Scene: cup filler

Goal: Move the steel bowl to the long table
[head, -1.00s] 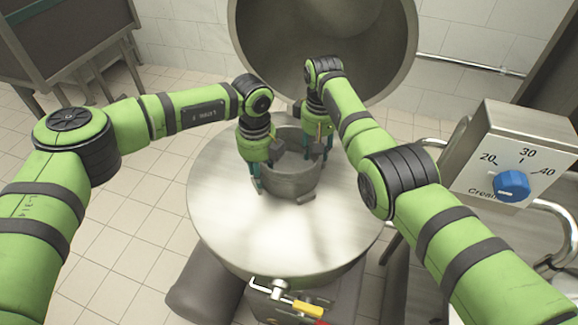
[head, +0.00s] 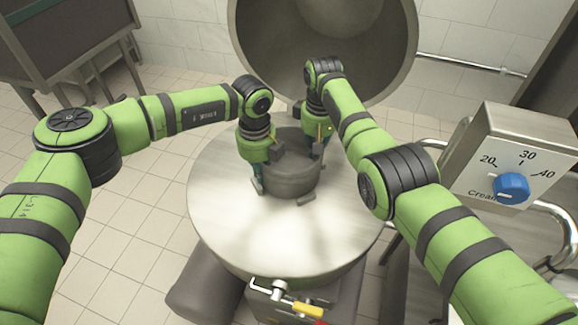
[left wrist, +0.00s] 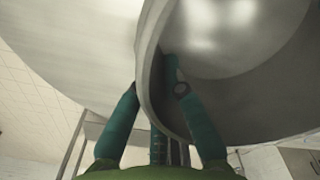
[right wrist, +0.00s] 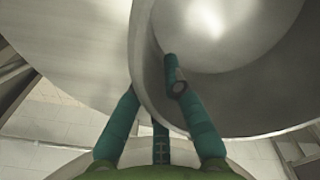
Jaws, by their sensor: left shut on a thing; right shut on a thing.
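The steel bowl (head: 290,182) is upright over the round steel top in the head view, between my two grippers. I cannot tell if its base touches the top. My left gripper (head: 257,185) is shut on the bowl's left wall, with fingers either side of the rim. My right gripper (head: 318,150) is shut on the far right wall. The bowl's wall passes between the teal fingers in the left wrist view (left wrist: 155,90) and in the right wrist view (right wrist: 150,75). The long table cannot be made out for sure.
The round steel top (head: 230,225) has a big raised lid (head: 400,50) behind it. A control box with a blue knob (head: 511,187) stands at the right. A dark steel cabinet or cart (head: 65,40) is at the far left. Tiled floor (head: 110,235) is clear at the left.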

